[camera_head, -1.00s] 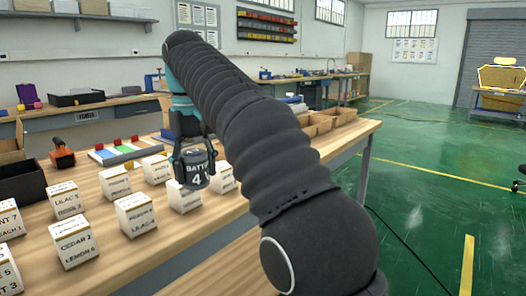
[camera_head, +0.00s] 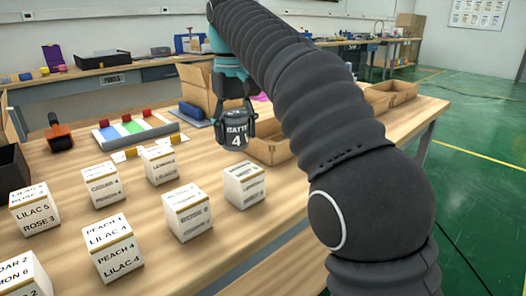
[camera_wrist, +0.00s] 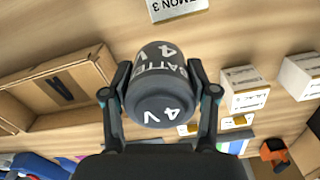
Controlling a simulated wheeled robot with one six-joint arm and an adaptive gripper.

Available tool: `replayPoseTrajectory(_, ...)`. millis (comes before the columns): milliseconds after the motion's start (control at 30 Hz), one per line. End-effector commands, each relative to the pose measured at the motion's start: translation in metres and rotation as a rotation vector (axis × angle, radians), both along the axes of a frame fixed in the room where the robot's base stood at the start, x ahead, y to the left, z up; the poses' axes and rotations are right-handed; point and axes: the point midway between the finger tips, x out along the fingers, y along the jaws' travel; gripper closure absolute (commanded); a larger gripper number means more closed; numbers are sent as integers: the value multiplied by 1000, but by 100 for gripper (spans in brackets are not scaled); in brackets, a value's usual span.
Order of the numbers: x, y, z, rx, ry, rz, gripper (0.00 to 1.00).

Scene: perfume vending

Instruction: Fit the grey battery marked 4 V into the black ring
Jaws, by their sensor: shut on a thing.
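The grey battery (camera_head: 236,131) marked 4 hangs in my gripper (camera_head: 237,118) in the head view, above the wooden table. In the wrist view the same battery (camera_wrist: 160,85) shows "4 V" on its end and side. My gripper (camera_wrist: 160,95) is shut on it, one finger on each side. The battery is clear of the boxes and looks held in the air. I cannot make out a black ring in either view.
Several white labelled boxes stand on the table (camera_head: 150,235), one (camera_head: 244,186) just below the battery. Open cardboard trays (camera_head: 390,93) lie along the right side.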

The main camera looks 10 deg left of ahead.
Motion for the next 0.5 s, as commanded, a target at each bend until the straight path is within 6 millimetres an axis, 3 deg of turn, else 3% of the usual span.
replayPoseTrajectory(133,-2,0,-26,-1,2,2,100)
replayPoseTrajectory(500,-1,-1,-63,0,0,-1,100)
